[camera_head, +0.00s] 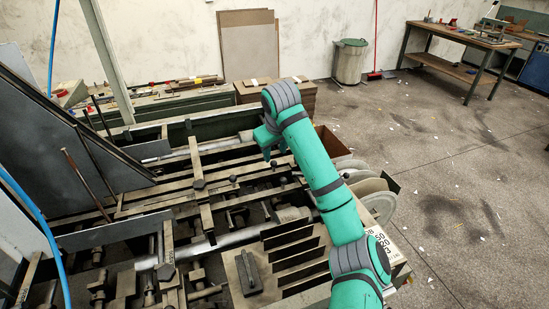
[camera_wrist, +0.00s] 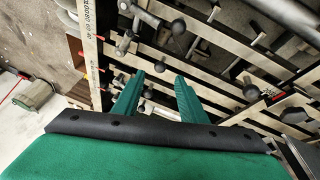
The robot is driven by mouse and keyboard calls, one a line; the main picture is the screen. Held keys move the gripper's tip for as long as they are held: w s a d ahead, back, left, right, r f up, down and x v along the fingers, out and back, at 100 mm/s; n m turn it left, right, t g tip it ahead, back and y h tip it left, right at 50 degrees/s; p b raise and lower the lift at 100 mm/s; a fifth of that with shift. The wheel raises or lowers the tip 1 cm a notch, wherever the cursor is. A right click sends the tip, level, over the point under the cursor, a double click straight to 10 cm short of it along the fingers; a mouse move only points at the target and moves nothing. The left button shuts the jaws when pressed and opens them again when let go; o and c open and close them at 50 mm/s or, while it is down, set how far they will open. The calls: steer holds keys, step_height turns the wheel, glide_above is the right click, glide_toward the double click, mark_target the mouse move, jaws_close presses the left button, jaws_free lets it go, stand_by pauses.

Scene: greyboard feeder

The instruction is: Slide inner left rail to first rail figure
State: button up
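My gripper (camera_head: 268,143) is over the feeder's rails in the head view. In the wrist view its two green fingers (camera_wrist: 158,98) are apart, with a gap between them and nothing clearly held. Below are flat metal rails (camera_head: 202,206) with dark round knobs; one knob (camera_wrist: 178,26) shows beyond the fingers in the wrist view. I cannot tell for sure which rail is the inner left one. A pale strip with printed figures (camera_wrist: 90,50) and red marks runs along the left of the wrist view. Whether the fingers touch any rail cannot be told.
A dark slanted plate (camera_head: 70,125) rises at the feeder's left. Slotted plates (camera_head: 290,255) and pale discs (camera_head: 378,200) stand near my arm. A bin (camera_head: 349,63) and a workbench (camera_head: 470,42) are farther back. The floor at right is mostly clear.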

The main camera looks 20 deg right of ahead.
steer(key=shift+v, duration=2)
